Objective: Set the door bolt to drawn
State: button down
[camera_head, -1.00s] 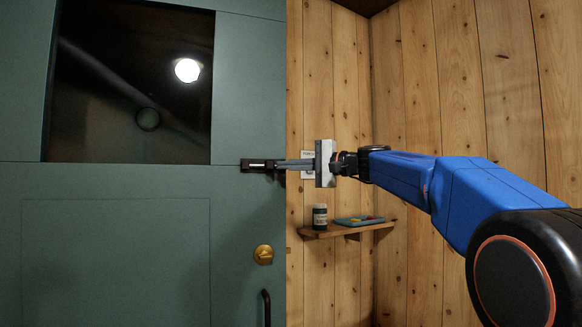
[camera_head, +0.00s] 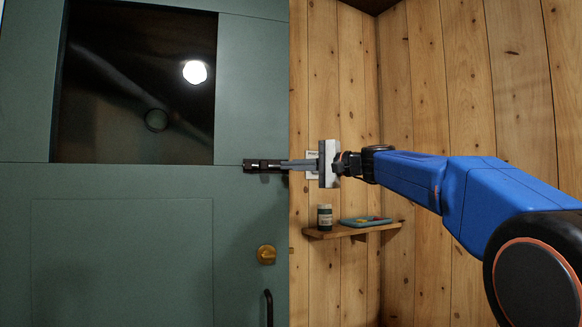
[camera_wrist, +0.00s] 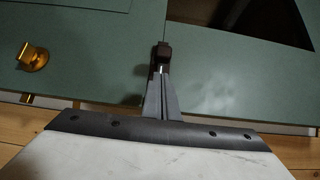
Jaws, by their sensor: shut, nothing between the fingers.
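The door bolt (camera_head: 256,165) is a small dark fitting on the green door (camera_head: 120,182), near its right edge. It also shows in the wrist view (camera_wrist: 164,52), just beyond my fingertips. My gripper (camera_head: 284,164) reaches in from the right, level with the bolt. Its fingers are shut together with nothing between them, and the tips are at the bolt's right end. In the wrist view my gripper (camera_wrist: 162,76) covers part of the bolt. I cannot tell whether the tips touch it, nor clearly how far the bolt's bar sits.
A brass knob (camera_head: 266,254) and a dark handle (camera_head: 268,307) sit lower on the door. A wooden shelf (camera_head: 352,230) on the plank wall holds a dark jar (camera_head: 324,217) and a blue tray (camera_head: 365,221), below my arm. A dark window fills the door's upper part.

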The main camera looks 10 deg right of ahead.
jog(key=v, duration=1)
jog(key=shift+d, duration=0.3)
jog(key=s+a+f+n+g+h, duration=0.1)
jog(key=s+a+f+h, duration=0.1)
jog(key=s+f, duration=0.55)
jog(key=s+a+f+n+g+h, duration=0.1)
jog(key=s+a+f+g+h, duration=0.2)
jog(key=f, duration=0.8)
jog(key=s+a+f+n+h, duration=0.1)
jog(key=s+f+h, duration=0.1)
jog(key=s+f, duration=0.65)
jog(key=s+d+f+n+g+h, duration=0.1)
jog(key=s+d+f+h, duration=0.1)
jog(key=s+f, duration=0.4)
jog(key=s+d+f+n+g+h, duration=0.1)
jog(key=s+f, duration=0.5)
jog(key=f, duration=0.6)
jog(key=s+d+f+n+g+h, duration=0.1)
jog(key=s+d+f+n+h, duration=0.2)
jog(key=s+d+f, duration=0.2)
notch_tip(320, 180, down, 4)
jog(key=shift+s+d+r+h, duration=0.15)
jog(key=shift+s+h, duration=0.15)
jog(key=shift+s, duration=0.45)
